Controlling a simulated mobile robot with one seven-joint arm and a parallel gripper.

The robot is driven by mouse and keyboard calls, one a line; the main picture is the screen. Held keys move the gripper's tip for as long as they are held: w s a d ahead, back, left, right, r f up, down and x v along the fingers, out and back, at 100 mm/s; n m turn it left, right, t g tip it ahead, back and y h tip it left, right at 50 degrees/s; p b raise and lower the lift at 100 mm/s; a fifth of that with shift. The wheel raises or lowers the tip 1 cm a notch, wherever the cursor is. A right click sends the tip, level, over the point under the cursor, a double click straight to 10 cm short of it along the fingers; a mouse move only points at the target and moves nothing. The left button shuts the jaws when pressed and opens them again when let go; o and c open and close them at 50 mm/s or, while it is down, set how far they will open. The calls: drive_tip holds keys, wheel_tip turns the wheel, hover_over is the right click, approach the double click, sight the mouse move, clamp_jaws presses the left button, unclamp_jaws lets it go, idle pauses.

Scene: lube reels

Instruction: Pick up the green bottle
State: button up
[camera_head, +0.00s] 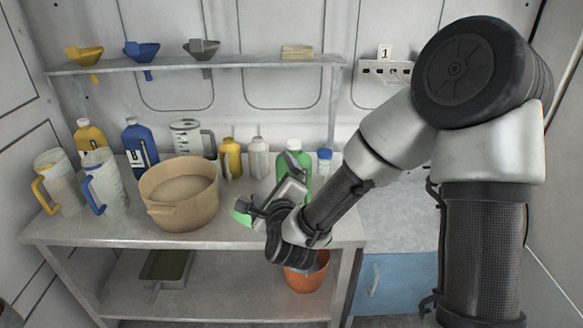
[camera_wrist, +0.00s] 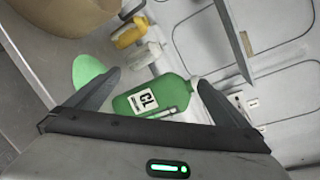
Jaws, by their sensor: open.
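The green bottle (camera_head: 294,159) stands upright on the bench, behind my gripper (camera_head: 268,196), which hides its lower part. In the wrist view the green bottle (camera_wrist: 150,97), with a white label, shows between the two fingers of my gripper (camera_wrist: 159,78). The fingers are spread apart with nothing held. I cannot tell how far the bottle is from the fingertips. A flat green shape (camera_wrist: 88,70) shows beside the left finger; what it is I cannot tell.
A tan pot (camera_head: 180,222) stands left of my gripper. Small yellow (camera_head: 231,158) and white (camera_head: 258,158) bottles stand left of the green bottle, and a blue-capped bottle (camera_head: 324,160) stands right of it. A shelf with funnels (camera_head: 240,61) runs above. An orange bucket (camera_head: 306,279) sits below.

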sight(305, 160)
drive_tip(key=s+d+f+m+t+h+b, duration=0.1)
drive_tip(key=d+m+h, duration=0.15)
drive_tip(key=m, duration=0.45)
drive_tip(key=d+f+m+t+h+b, duration=0.1)
drive_tip(key=f+m+h, duration=0.15)
drive_tip(key=m, duration=0.45)
drive_tip(key=shift+h, duration=0.3)
drive_tip(key=w, duration=0.5)
drive_tip(key=w+d+p, duration=0.1)
drive_tip(key=w, duration=0.5)
drive_tip(key=w+d, duration=0.1)
drive_tip(key=w, duration=0.4)
drive_tip(key=shift+w+d+r+p, duration=0.25)
drive_tip(key=shift+w+r+p, duration=0.05)
drive_tip(key=shift+w+r, duration=0.1)
drive_tip(key=c, duration=2.1)
drive_tip(key=shift+r, duration=0.25)
